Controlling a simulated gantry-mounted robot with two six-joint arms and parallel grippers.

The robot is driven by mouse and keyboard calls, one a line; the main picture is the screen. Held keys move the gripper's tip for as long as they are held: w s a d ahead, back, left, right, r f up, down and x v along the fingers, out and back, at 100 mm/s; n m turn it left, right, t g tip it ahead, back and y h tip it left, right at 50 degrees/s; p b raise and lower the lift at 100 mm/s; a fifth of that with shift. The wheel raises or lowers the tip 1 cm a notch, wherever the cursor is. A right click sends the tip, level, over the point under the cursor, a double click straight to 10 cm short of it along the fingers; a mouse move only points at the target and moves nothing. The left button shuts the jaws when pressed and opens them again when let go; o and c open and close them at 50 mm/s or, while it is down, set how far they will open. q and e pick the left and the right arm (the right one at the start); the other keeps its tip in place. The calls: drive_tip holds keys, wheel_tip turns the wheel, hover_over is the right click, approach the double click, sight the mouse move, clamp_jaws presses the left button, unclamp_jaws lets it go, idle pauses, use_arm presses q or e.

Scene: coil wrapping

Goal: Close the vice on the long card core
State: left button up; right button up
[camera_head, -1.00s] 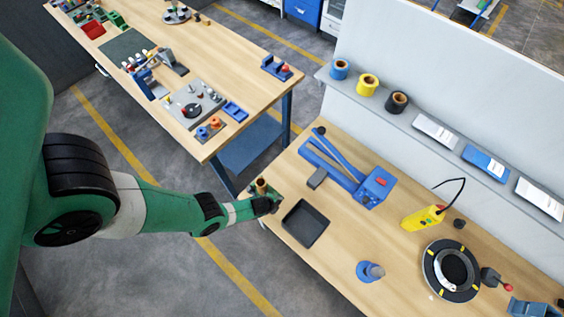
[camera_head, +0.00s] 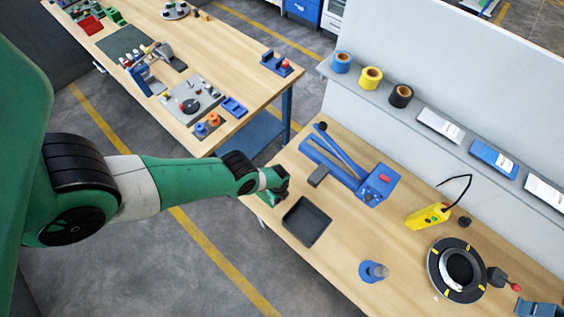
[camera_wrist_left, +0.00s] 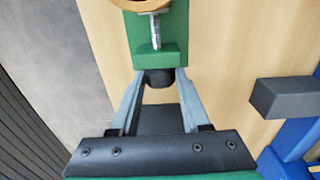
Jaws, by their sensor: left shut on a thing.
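The green vice (camera_wrist_left: 172,57) shows in the left wrist view, with its metal screw (camera_wrist_left: 155,32) running toward the card core (camera_wrist_left: 137,4). Only the brown rim of the core is in that picture, at the top edge. My left gripper (camera_wrist_left: 157,84) has its two grey fingers shut on the black knob (camera_wrist_left: 158,75) at the near end of the screw. In the head view my left gripper (camera_head: 279,190) is at the bench's left edge, and my arm hides most of the vice and core. Whether the jaw touches the core cannot be told. My right gripper is not in view.
A black tray (camera_head: 306,221) lies close to the right of my gripper. A blue lever device (camera_head: 376,187) and a grey block (camera_head: 318,176) stand behind it. A blue spool post (camera_head: 372,272), a yellow handheld unit (camera_head: 428,216) and a black ring (camera_head: 437,267) are farther right.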

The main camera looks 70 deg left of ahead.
use_arm(q)
drive_tip(key=o, duration=0.8)
drive_tip(key=t+p, duration=0.1)
drive_tip(key=p, duration=0.1)
drive_tip(key=s+y+p, duration=0.1)
drive_tip(key=shift+d+r+t+p, duration=0.25)
drive_tip(key=shift+r+t+p, duration=0.1)
drive_tip(key=shift+t+p, duration=0.05)
drive_tip(key=shift+f+t+y, duration=0.3)
drive_tip(key=shift+t, duration=0.1)
drive_tip(key=shift+w, duration=0.15)
drive_tip(key=shift+f+t, duration=0.1)
drive_tip(key=shift+t, duration=0.2)
